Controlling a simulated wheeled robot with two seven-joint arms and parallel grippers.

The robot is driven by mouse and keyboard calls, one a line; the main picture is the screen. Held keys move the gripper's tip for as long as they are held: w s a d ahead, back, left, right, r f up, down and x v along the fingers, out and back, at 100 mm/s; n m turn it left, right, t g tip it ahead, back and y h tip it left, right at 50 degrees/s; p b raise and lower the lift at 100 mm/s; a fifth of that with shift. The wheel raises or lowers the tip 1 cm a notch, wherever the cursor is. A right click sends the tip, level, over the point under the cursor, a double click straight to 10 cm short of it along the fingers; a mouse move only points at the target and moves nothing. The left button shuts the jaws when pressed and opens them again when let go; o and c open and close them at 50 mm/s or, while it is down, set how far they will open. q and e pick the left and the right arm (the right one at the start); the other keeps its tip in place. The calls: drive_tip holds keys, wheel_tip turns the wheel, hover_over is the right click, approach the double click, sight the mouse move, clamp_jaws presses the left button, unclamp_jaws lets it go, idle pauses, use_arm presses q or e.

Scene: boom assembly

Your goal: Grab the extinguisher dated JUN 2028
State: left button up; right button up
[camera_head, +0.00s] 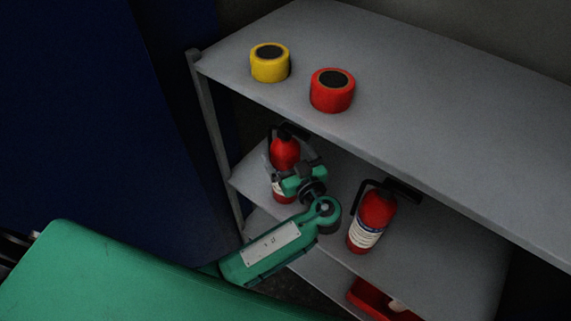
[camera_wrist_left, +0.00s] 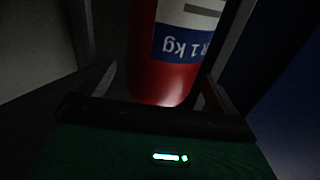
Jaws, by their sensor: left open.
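A red extinguisher (camera_head: 285,152) with a black handle stands upright at the left end of the middle shelf. A second red extinguisher (camera_head: 374,215) with a white and blue label stands farther right on that shelf. My left gripper (camera_head: 290,168) is open at the left extinguisher and partly hides it. In the left wrist view, a red body (camera_wrist_left: 165,80) with a blue and white label stands between the spread fingers of the gripper (camera_wrist_left: 161,88). The label shows "1 kg" upside down. I cannot read a date on either extinguisher. My right gripper is not in view.
The grey shelf unit (camera_head: 420,110) holds a yellow roll (camera_head: 270,63) and a red roll (camera_head: 332,91) on its top board. A red bin (camera_head: 372,299) sits on a lower shelf. The top board overhangs the extinguishers. A dark blue surface (camera_head: 90,120) stands at left.

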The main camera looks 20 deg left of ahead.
use_arm(q)
drive_tip(key=shift+x, duration=0.95)
drive_tip(key=c, duration=2.1)
drive_tip(key=shift+r, duration=0.15)
clamp_jaws()
drive_tip(key=shift+r, duration=0.1)
